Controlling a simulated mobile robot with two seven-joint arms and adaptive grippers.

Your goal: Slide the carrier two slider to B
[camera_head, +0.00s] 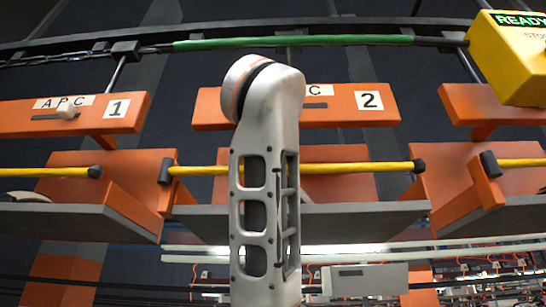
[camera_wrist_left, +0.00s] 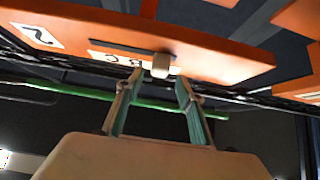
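Carrier two is an orange panel (camera_head: 347,104) with a white "2" tag at the upper middle of the head view. My arm covers its left part there, including its slider. In the left wrist view the same panel (camera_wrist_left: 215,62) appears turned over, with a slot and a letter strip. The small pale slider knob (camera_wrist_left: 160,66) stands toward the A end of the strip, just beside the letter B. My left gripper (camera_wrist_left: 160,82) is open, with one finger on each side of the knob. I cannot tell whether either finger touches it. My right gripper is not in view.
Carrier one (camera_head: 75,113) hangs to the left with its own slider knob. A yellow box (camera_head: 512,52) reading READY is at the upper right. A green bar (camera_head: 290,41) and dark rail run above the carriers. Yellow rods (camera_head: 340,168) and grey shelves lie below.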

